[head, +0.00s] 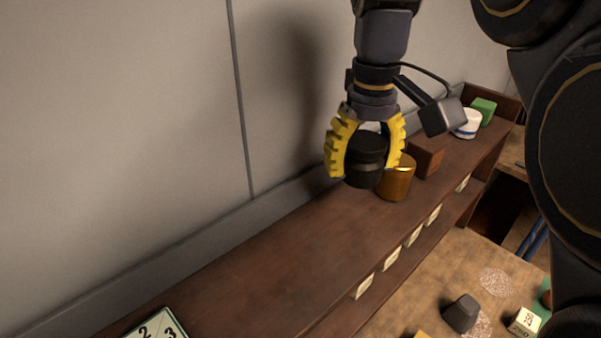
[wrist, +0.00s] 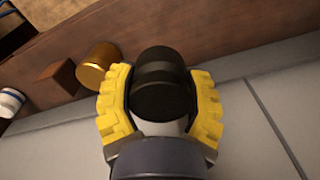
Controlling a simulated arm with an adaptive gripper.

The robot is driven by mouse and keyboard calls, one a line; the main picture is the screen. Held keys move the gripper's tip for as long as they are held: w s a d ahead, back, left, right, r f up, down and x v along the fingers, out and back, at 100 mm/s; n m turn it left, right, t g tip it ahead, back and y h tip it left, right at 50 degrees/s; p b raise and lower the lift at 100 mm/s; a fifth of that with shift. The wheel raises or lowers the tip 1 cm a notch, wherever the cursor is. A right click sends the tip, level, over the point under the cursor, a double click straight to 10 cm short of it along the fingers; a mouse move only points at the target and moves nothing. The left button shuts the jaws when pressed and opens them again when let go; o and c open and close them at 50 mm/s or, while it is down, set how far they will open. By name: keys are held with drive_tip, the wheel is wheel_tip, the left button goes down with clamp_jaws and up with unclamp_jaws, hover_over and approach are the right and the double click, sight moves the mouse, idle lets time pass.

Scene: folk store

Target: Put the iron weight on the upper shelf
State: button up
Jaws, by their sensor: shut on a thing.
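The iron weight (head: 364,160) is a dark, nearly black cylinder with a ridged band. My gripper (head: 366,150) has yellow ridged fingers and is shut on it, one finger on each side. The weight also shows between the fingers in the wrist view (wrist: 161,90). The upper shelf (head: 270,255) is a long dark brown wooden board against the wall. The weight is upright over the shelf's back part, just left of a brass cylinder (head: 397,180). I cannot tell whether its base touches the board.
Beyond the brass cylinder stand a brown block (head: 427,160), a white pot with a blue band (head: 468,124) and a green block (head: 484,110). A numbered board (head: 160,328) lies at the near end. Shelf between is clear. A dark grey weight (head: 461,313) sits on the counter below.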

sight(353, 222)
drive_tip(key=shift+f, duration=3.8)
drive_tip(key=o, duration=1.2)
drive_tip(key=shift+f, duration=0.15)
drive_tip(key=shift+c, duration=0.2)
